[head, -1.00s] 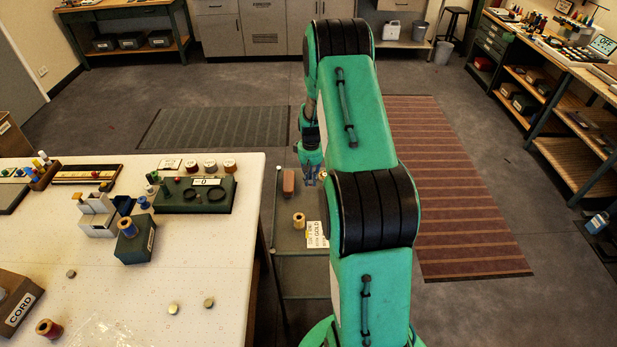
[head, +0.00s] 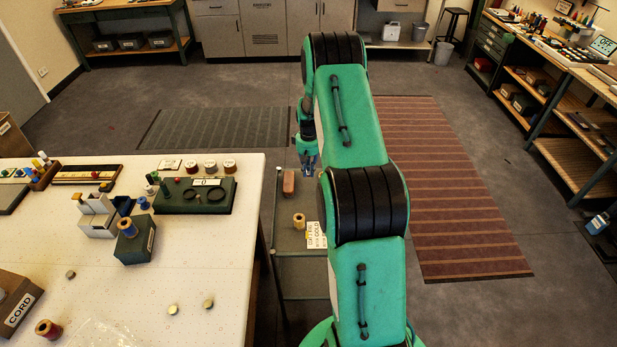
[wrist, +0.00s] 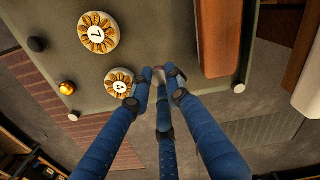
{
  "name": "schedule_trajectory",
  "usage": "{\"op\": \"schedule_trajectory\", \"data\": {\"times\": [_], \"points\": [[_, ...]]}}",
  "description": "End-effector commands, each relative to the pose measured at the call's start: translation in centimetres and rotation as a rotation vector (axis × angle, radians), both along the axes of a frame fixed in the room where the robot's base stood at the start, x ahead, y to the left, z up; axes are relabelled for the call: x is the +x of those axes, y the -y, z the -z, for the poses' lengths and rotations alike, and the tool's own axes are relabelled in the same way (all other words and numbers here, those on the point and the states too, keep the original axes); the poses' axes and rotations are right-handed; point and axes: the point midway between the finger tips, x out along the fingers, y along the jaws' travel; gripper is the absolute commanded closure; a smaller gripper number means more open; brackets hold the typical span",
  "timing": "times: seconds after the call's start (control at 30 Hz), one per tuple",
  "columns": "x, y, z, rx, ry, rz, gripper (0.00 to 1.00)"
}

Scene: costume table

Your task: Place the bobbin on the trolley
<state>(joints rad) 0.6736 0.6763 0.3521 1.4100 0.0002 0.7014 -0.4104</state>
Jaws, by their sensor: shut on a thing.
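In the wrist view my blue fingers (wrist: 161,82) are closed around a small pinkish-grey thing, probably the bobbin (wrist: 159,75). The fingers hide most of it. The trolley's grey-green top (wrist: 150,22) lies beneath the fingertips, near its edge; I cannot tell whether the held thing touches it. A wooden spool (head: 299,221) stands on the trolley.
The reddish-brown block (wrist: 219,38) lies right of my fingers. Round pieces marked 7 (wrist: 98,33) and 4 (wrist: 118,82) sit to the left, the 4 close by the left finger. A gold ball (wrist: 67,88) is farther left. The white table (head: 130,290) stands left of the trolley.

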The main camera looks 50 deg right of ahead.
Motion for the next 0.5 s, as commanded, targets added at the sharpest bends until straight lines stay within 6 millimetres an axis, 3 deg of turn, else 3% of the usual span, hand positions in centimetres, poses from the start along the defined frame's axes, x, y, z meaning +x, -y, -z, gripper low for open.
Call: {"op": "schedule_trajectory", "data": {"times": [0.2,0.5], "points": [[-0.2,-0.1,3.0,0.002,-0.003,0.0,0.95],[-0.2,-0.1,3.6,0.001,-0.002,0.0,0.95]]}}
